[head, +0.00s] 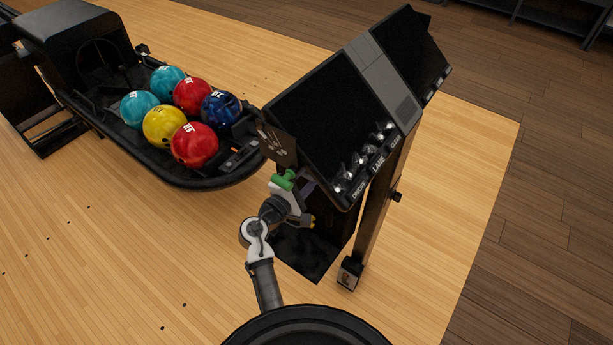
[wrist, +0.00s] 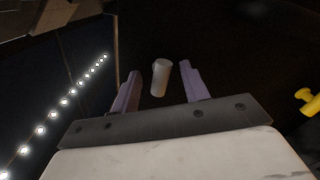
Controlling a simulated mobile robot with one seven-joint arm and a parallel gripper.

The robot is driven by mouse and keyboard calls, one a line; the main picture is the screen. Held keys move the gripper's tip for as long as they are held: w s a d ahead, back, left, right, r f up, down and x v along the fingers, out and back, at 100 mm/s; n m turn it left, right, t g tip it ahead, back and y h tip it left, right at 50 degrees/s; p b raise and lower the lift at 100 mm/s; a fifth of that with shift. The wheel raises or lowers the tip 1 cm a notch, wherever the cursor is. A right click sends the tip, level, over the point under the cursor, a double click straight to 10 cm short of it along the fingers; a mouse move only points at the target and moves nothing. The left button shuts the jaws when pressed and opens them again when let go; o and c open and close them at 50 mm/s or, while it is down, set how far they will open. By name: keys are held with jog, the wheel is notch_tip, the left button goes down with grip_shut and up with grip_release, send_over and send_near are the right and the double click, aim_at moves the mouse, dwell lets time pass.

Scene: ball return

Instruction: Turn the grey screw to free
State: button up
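In the wrist view a short, pale grey cylinder, which looks like the grey screw (wrist: 161,78), stands out against a dark surface. My gripper (wrist: 160,68) has its two purple fingers apart, one on either side of the screw, with a dark gap showing on both sides. How far the fingertips reach along the screw I cannot tell. In the head view my gripper (head: 308,187) is at the near side of the dark console, mostly hidden by my own wrist, and the screw is hidden there.
A yellow knob (wrist: 310,102) is at the right edge of the wrist view. The console (head: 325,115) has silver switches on its sloping panel. Left of it, a ball return (head: 175,178) holds several bowling balls. Wooden floor lies open in front and to the right.

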jog(key=b+v, duration=0.4)
jog(key=v, duration=0.9)
jog(key=shift+s+a, duration=0.25)
jog(key=shift+s, duration=0.1)
